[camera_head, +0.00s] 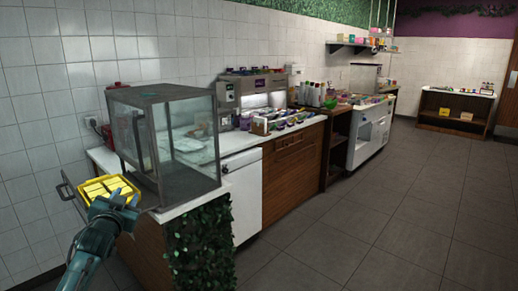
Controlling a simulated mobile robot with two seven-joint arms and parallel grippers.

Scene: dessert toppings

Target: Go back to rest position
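My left gripper (116,202) is at the lower left, at the end of my teal arm. A yellow tray (84,193) with yellow block-like pieces in it is right at its fingertips and partly hidden by them. I cannot tell whether the fingers touch the tray or are shut on it. The tray is just left of a dark-framed glass display case (176,147) on the white counter (103,157). My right gripper is not in view.
The counter runs away to the right with machines (253,88) and several small cups and bottles on it. A leafy panel (203,240) covers the near counter end. A low shelf (458,110) stands at the far wall. The grey tiled floor (390,220) at right is clear.

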